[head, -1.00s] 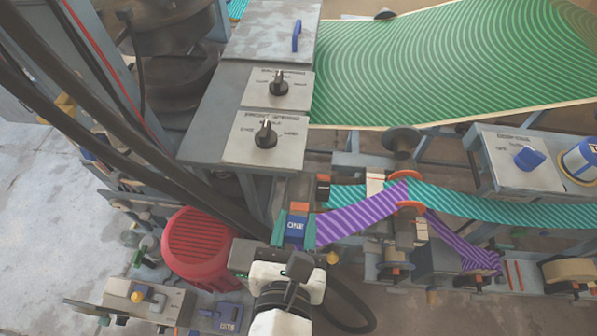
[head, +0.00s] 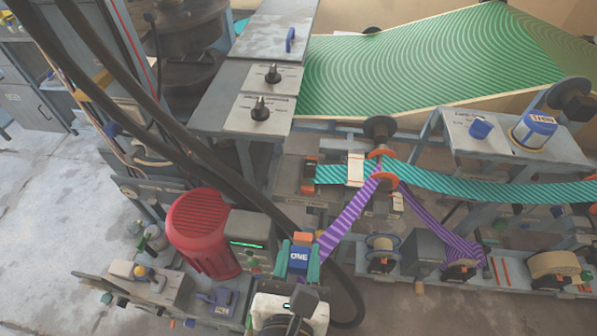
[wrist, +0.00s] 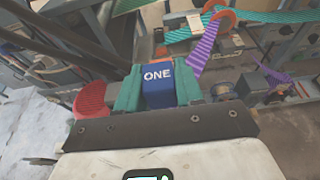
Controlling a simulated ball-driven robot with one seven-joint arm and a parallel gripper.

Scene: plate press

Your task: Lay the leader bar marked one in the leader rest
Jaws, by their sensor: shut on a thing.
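The leader bar marked one (head: 299,259) is a blue block lettered ONE with an orange part at its far end. My gripper (head: 299,262) is shut on it, with a teal finger on each side. In the wrist view the bar (wrist: 158,86) sits upright between the fingers of my gripper (wrist: 158,92). A purple striped ribbon (head: 348,221) runs from the bar up to the orange-flanged roller (head: 386,180). The bar is held clear of the frame, right of the red motor. I cannot tell which part is the leader rest; a blue labelled fitting (head: 218,300) lies lower left.
A red motor (head: 203,235) and a grey box with a green display (head: 248,240) stand close left of my gripper. Black hoses cross overhead. A teal ribbon (head: 460,184) ends at a grey block (head: 300,190). Open floor (head: 50,240) lies far left.

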